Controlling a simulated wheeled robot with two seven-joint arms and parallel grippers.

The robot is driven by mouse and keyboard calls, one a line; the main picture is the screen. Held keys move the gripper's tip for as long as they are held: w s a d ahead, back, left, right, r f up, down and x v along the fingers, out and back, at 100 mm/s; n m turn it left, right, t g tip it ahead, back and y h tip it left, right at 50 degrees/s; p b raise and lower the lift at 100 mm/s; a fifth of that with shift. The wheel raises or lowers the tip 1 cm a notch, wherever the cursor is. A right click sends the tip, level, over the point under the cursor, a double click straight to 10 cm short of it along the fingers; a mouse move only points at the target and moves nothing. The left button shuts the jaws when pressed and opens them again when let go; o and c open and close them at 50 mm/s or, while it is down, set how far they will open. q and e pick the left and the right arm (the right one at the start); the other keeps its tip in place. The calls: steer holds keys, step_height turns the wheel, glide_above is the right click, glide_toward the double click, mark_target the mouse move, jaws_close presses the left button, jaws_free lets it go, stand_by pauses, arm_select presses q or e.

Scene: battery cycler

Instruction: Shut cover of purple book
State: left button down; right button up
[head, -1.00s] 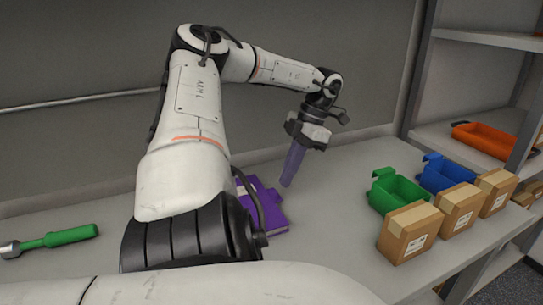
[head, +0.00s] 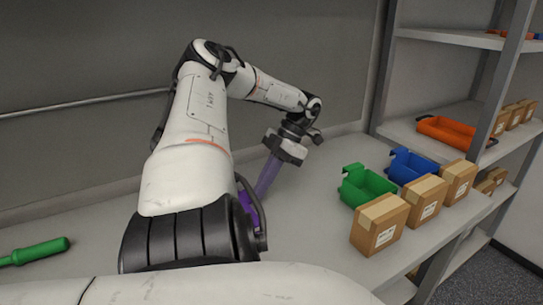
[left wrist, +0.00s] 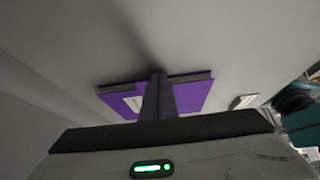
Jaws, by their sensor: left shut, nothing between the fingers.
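The purple book (head: 248,208) lies on the grey worktop, mostly hidden behind my left arm in the head view. In the left wrist view the book (left wrist: 192,97) shows purple faces on both sides of the fingers, with dark edges along its far side and a pale label at the left. I cannot tell how far its cover is open. My left gripper (head: 264,192) is shut and empty, with its fingers slanting down beside the book. In the left wrist view its fingers (left wrist: 157,80) overlap the middle of the book; contact is unclear. My right gripper is out of view.
A green bin (head: 367,187), a blue bin (head: 412,168) and cardboard boxes (head: 379,223) stand to the right. A shelf with an orange tray (head: 455,132) is beyond them. A green-handled tool (head: 38,251) lies at the left. The worktop between gripper and bins is clear.

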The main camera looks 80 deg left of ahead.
arm_select(q)
steer(key=b+v, duration=0.1)
steer(key=v, duration=0.9)
stand_by(0.6)
steer(key=shift+p+x, duration=0.5)
steer(key=shift+x, duration=4.5)
steer(key=shift+r, duration=0.1)
